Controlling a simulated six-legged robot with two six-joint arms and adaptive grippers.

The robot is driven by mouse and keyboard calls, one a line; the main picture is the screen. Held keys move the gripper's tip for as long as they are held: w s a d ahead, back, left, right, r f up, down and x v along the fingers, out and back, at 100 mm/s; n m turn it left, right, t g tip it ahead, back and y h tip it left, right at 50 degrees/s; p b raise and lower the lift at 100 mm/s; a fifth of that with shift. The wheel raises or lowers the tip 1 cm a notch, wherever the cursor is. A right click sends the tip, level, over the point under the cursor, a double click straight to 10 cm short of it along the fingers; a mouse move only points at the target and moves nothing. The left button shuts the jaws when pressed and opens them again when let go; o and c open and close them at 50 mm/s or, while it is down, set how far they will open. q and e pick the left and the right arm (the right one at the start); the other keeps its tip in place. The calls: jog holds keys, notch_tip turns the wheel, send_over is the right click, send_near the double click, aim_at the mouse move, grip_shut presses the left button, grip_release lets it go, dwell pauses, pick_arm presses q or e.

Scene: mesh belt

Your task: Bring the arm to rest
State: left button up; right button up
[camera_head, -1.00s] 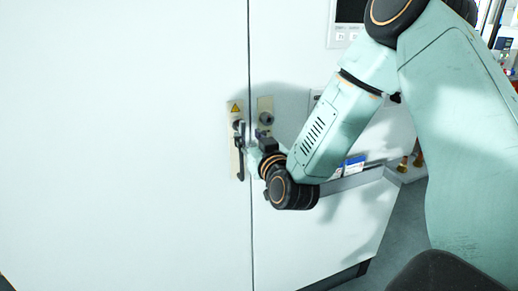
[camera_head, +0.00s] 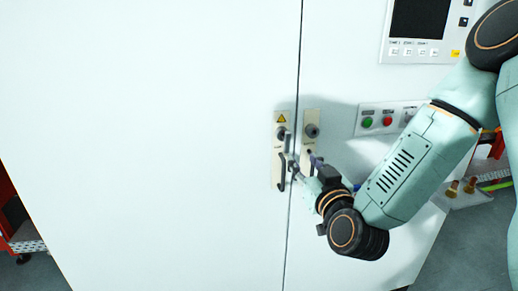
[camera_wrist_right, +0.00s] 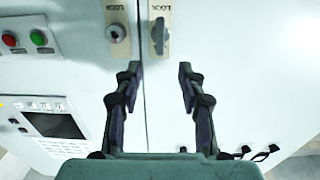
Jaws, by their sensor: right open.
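My right arm (camera_head: 420,160) comes in from the right in the head view and bends down and back toward the cabinet's front. My right gripper (camera_head: 301,168) is in front of the door handle (camera_head: 283,172), close to the seam between the two panels. In the right wrist view the right gripper (camera_wrist_right: 152,85) has its two fingers apart with nothing between them. Beyond the fingertips are a key lock plate (camera_wrist_right: 116,30) and a handle plate (camera_wrist_right: 158,30). Whether a finger touches the handle cannot be told. My left gripper is not in view.
The large white cabinet (camera_head: 150,130) fills most of the head view. A button panel (camera_head: 385,120) with green and red buttons and a screen (camera_head: 419,18) sit at the right. A red frame (camera_head: 12,215) stands at the left edge. Grey floor (camera_head: 35,273) shows at lower left.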

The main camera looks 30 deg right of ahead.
jog(key=s+a+f+g+y+b, duration=0.1)
jog(key=s+a+f+g+b, duration=0.15)
jog(key=f, duration=0.75)
jog(key=s+a+f+g+y+b, duration=0.2)
jog(key=s+a+f+g, duration=0.15)
jog(key=f, duration=0.55)
jog(key=s+a+f+g+y+b, duration=0.1)
jog(key=s+a+f+g+b, duration=0.25)
jog(key=f, duration=0.65)
jog(key=s+a+f+n+g+b, duration=0.2)
jog(key=s+f+g+b, duration=0.6)
jog(key=s+f, duration=1.4)
notch_tip(320, 180, down, 2)
jog(key=b, duration=0.3)
jog(key=shift+s+f, duration=0.25)
jog(key=shift+w+a, duration=0.1)
